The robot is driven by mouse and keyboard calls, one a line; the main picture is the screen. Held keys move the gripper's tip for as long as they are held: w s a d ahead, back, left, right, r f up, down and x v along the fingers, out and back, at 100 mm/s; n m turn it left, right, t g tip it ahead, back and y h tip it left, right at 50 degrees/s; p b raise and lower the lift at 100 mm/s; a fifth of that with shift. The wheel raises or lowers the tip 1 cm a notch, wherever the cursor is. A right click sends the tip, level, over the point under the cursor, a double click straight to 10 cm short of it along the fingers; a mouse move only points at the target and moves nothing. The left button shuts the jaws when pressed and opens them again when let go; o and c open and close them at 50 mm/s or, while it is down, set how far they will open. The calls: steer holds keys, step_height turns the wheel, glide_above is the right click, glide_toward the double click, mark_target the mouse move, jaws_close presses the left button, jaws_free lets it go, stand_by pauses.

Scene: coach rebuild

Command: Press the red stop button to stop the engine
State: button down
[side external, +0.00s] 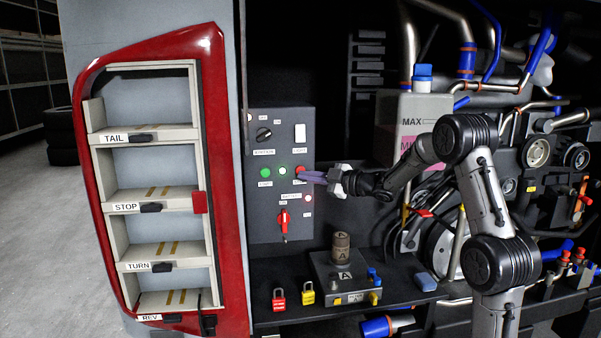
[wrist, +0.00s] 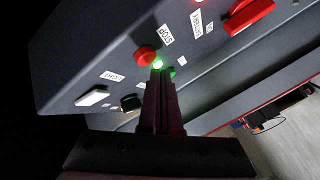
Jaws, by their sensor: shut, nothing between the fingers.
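The red stop button (side external: 299,169) is on the grey control panel (side external: 262,215). It also shows in the wrist view (wrist: 144,56), beside a STOP label (wrist: 167,34). My gripper (side external: 303,175) is shut and empty, its purple fingers pointing at the panel from the right. In the side external view the fingertips overlap the lower right edge of the red button. In the wrist view the fingertips (wrist: 158,80) lie just below a lit green lamp (wrist: 158,63), right of and below the red button. I cannot tell whether they touch anything.
The green button (side external: 265,172) sits left of the lamp. A red rotary battery switch (side external: 283,219) is lower on the panel. Below, a shelf holds a red padlock (side external: 279,299), a yellow padlock (side external: 308,293) and a grey block (side external: 345,276). Engine pipes crowd the right.

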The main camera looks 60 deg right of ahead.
steer(key=shift+w, duration=0.1)
steer(key=shift+w+d, duration=0.2)
steer(key=shift+d, duration=0.1)
steer(key=shift+w+d, duration=0.35)
steer(key=shift+d, duration=0.05)
stand_by(0.9)
steer(key=shift+s+a, duration=0.1)
steer(key=shift+a, duration=0.05)
steer(key=shift+s+a, duration=0.55)
stand_by(0.3)
steer(key=s+a, duration=0.3)
steer(key=shift+s+a, duration=0.25)
stand_by(0.9)
